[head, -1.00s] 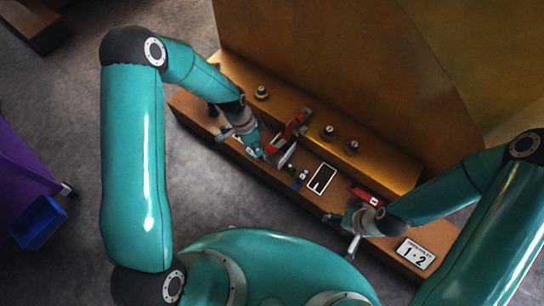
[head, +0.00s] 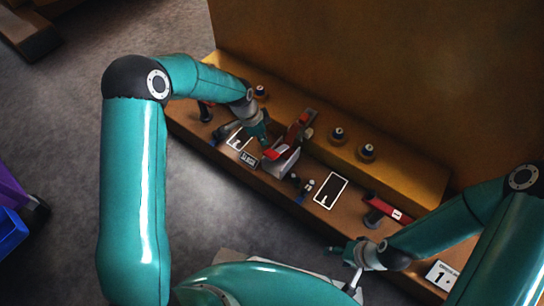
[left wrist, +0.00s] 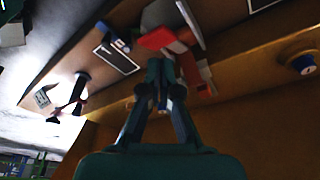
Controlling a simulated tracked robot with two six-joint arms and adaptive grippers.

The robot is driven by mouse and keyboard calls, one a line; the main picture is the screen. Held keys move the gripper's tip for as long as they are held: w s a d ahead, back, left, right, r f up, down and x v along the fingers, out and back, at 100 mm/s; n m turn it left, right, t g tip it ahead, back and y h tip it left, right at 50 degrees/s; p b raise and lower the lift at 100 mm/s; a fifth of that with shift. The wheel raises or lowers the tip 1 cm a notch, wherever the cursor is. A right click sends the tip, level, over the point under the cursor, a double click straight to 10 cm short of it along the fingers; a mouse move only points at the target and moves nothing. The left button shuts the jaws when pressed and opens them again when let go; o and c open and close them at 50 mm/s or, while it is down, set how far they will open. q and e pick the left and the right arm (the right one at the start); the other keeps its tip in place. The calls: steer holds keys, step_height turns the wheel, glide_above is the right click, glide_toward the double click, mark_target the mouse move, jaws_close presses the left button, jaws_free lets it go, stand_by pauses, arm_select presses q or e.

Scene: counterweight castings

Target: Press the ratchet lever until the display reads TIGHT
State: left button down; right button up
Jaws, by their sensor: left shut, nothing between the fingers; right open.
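The ratchet device has a pale grey body (head: 284,162) with a red lever (head: 297,129) rising behind it in the head view. A small dark display (head: 248,159) stands to its left; its tiny lettering seems to read SLACK. My left gripper (head: 265,141) is shut and empty, just left of the lever. My right gripper (head: 342,266) is open and empty at the bench's front edge.
A black panel with a white border (head: 331,190) and a red labelled object (head: 387,207) lie right of the device. Knobs (head: 339,135) sit on the back ledge, before a tall brown wall (head: 370,60). A white numbered sign (head: 442,275) is at the right end.

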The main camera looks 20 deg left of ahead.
mark_target(266, 153)
arm_select(q)
steer(key=shift+f, duration=0.1)
steer(key=shift+b+x, duration=2.35)
steer(key=shift+x, duration=1.05)
steer(key=shift+f+b, duration=1.55)
steer(key=shift+f, duration=0.7)
steer(key=shift+r, duration=0.1)
